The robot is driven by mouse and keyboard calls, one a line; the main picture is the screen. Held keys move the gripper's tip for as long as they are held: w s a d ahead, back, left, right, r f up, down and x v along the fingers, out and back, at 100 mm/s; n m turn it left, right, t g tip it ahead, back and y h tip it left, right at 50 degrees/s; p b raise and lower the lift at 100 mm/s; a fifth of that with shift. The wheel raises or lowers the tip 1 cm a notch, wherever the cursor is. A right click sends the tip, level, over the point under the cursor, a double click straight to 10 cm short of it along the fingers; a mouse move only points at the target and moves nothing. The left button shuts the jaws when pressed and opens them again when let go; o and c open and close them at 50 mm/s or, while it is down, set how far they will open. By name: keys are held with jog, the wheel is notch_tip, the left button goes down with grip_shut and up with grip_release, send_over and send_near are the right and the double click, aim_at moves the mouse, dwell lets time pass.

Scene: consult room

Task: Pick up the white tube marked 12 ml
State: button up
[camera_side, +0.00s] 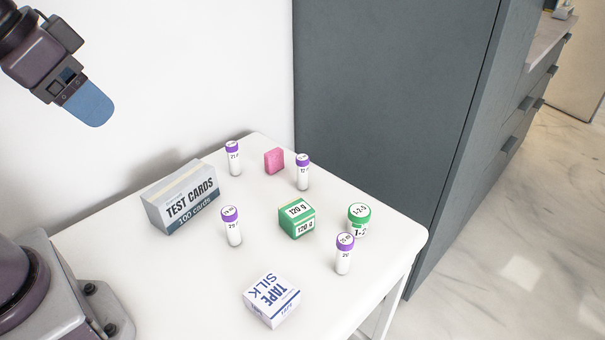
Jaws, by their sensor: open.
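Several white tubes with purple caps stand upright on the white table. The tube at the back right (303,178) has a label that seems to begin with 12, though the print is small. Another tube (235,163) stands at the back left, its label seeming to start with 2. A third tube (233,232) stands at the middle left and a fourth (344,260) at the front right; their labels also seem to start with 2. My gripper (90,104) is open and empty, high at the upper left, well away from all the tubes. Only one blue finger shows clearly.
On the table (190,290) are a test cards box (180,202), a pink block (274,160), a green 120 g box (297,218), a green-capped jar (359,219) and a silk tape box (271,300). The jar is close to the front-right tube. A grey cabinet (390,110) stands behind.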

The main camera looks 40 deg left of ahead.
notch_tip(320, 180, up, 5)
jog(key=w+d+n+t+h, duration=0.1)
jog(key=w+d+n+h, duration=0.45)
jog(key=w, duration=0.35)
jog(key=w+d+n+t+h, duration=0.1)
jog(key=w+d+n+h, duration=0.35)
jog(key=w+d, duration=0.35)
jog(key=n+t+y, duration=0.5)
jog(key=n+t, duration=0.5)
jog(key=n, duration=1.3)
send_over(298, 169)
jog(key=s+a, duration=0.1)
notch_tip(298, 169, down, 2)
jog(key=f, duration=3.4)
jog(key=shift+s+d, duration=0.1)
jog(key=shift+s, duration=0.15)
jog(key=shift+w+d+f+m, duration=0.1)
jog(key=shift+w+f+m, duration=0.05)
jog(key=shift+f+m, duration=0.15)
jog(key=shift+x, duration=2.3)
